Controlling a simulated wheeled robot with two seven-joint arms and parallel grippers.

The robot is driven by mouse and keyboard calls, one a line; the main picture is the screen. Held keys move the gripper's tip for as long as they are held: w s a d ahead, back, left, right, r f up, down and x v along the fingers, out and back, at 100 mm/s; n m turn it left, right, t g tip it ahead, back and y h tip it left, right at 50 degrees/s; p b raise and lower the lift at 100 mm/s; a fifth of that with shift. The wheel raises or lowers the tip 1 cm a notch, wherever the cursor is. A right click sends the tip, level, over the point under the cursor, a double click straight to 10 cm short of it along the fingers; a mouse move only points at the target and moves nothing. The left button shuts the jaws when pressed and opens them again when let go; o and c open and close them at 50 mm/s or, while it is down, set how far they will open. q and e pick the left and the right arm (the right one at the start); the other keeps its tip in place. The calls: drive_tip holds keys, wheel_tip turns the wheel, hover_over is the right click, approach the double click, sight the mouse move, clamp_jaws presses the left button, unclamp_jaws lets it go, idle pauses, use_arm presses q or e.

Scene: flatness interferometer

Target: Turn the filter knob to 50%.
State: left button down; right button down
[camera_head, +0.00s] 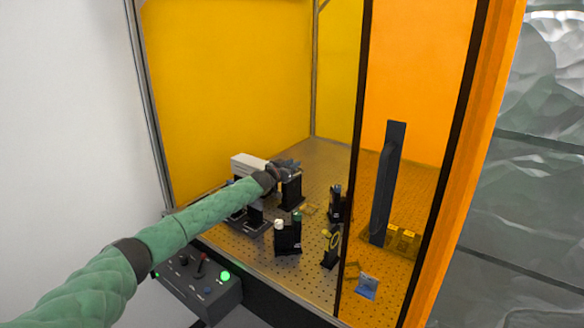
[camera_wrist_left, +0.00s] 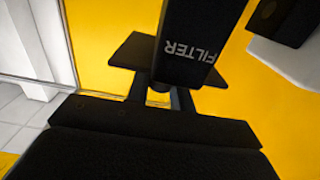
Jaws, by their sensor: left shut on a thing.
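The filter unit is a dark upright block (camera_head: 291,191) on the breadboard inside the yellow enclosure. In the left wrist view its black face (camera_wrist_left: 192,45) carries the white word FILTER, which appears upside down. My left gripper (camera_head: 288,167) is at the top of this block, at the end of my green-sleeved arm. In the left wrist view my left gripper (camera_wrist_left: 160,82) reaches to the block and is shut on the filter knob. The knob is mostly hidden by the fingers, and its percent marks cannot be read. My right gripper is not in view.
A white-topped instrument (camera_head: 248,164) stands just left of the block. Several small black mounts and a tall dark plate (camera_head: 389,185) stand to the right. A control box (camera_head: 201,284) with a green light sits at the front edge. An orange panel edge (camera_head: 478,170) bounds the right.

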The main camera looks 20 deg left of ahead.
use_arm(q)
drive_tip(key=shift+a+m+g+h, duration=0.1)
drive_tip(key=shift+m+g+h, duration=0.25)
drive_tip(key=shift+h, duration=0.25)
drive_tip(key=shift+m+b, duration=0.25)
drive_tip(key=shift+b, duration=0.05)
drive_tip(key=shift+m+g+h, duration=0.35)
drive_tip(key=shift+m+h, duration=0.05)
drive_tip(key=shift+h, duration=0.4)
drive_tip(key=shift+m+g+h, duration=0.3)
drive_tip(key=shift+m+h, duration=0.1)
drive_tip(key=shift+h, duration=0.1)
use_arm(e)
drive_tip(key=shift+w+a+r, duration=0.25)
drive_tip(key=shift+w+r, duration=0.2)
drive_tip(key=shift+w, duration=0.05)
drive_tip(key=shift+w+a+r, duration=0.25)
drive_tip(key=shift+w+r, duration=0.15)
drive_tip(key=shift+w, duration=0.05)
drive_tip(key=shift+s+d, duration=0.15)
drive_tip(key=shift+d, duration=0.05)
use_arm(q)
drive_tip(key=c, duration=1.3)
unclamp_jaws()
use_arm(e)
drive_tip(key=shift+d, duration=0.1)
use_arm(q)
drive_tip(key=shift+o, duration=0.2)
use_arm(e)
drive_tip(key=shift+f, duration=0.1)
